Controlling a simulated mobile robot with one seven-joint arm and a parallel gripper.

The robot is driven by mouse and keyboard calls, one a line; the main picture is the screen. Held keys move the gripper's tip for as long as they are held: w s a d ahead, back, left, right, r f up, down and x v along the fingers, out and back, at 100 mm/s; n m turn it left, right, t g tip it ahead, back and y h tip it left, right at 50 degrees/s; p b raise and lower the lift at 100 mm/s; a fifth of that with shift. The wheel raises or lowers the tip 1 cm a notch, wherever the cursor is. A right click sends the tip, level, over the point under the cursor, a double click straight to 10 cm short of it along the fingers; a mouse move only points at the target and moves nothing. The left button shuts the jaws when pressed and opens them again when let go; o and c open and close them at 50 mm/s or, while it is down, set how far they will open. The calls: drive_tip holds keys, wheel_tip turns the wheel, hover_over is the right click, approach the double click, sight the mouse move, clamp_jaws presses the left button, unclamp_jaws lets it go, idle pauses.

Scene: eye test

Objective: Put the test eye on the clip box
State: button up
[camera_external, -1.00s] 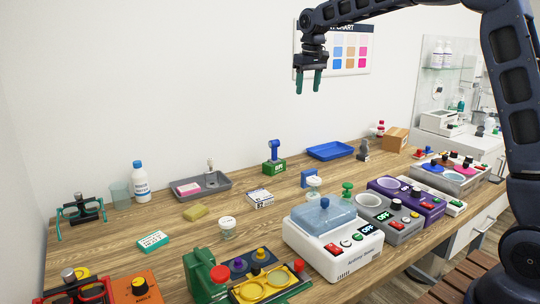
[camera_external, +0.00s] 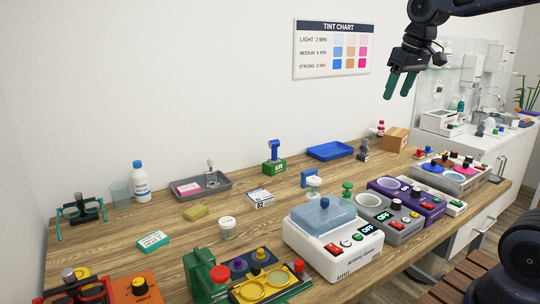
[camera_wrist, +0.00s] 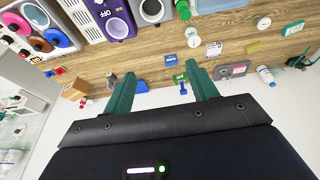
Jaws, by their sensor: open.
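My gripper (camera_external: 397,92) is open and empty, high above the far right part of the workbench, fingers pointing down. Its two teal fingers stand apart in the wrist view (camera_wrist: 163,88). I cannot tell for sure which thing is the test eye; a small white round-topped piece (camera_external: 313,183) stands mid-bench and may be it. The clip box is also not certain; a small white box with dark print (camera_external: 260,198) lies left of that piece, and a teal-and-white box (camera_external: 153,241) lies at the front left. Nothing touches my gripper.
A grey tray (camera_external: 222,186), a blue tray (camera_external: 330,151) and a cardboard box (camera_external: 395,139) stand along the back. A green block with a blue top (camera_external: 274,166) stands between the trays. White (camera_external: 340,258) and purple (camera_external: 420,206) machines fill the right front.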

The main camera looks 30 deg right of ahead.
drive_tip(key=s+f, duration=0.4)
drive_tip(key=s, duration=0.4)
drive_tip(key=s+d+f+t, duration=0.1)
drive_tip(key=s+f, duration=0.3)
drive_tip(key=s, duration=0.4)
drive_tip(key=shift+s+f, duration=0.2)
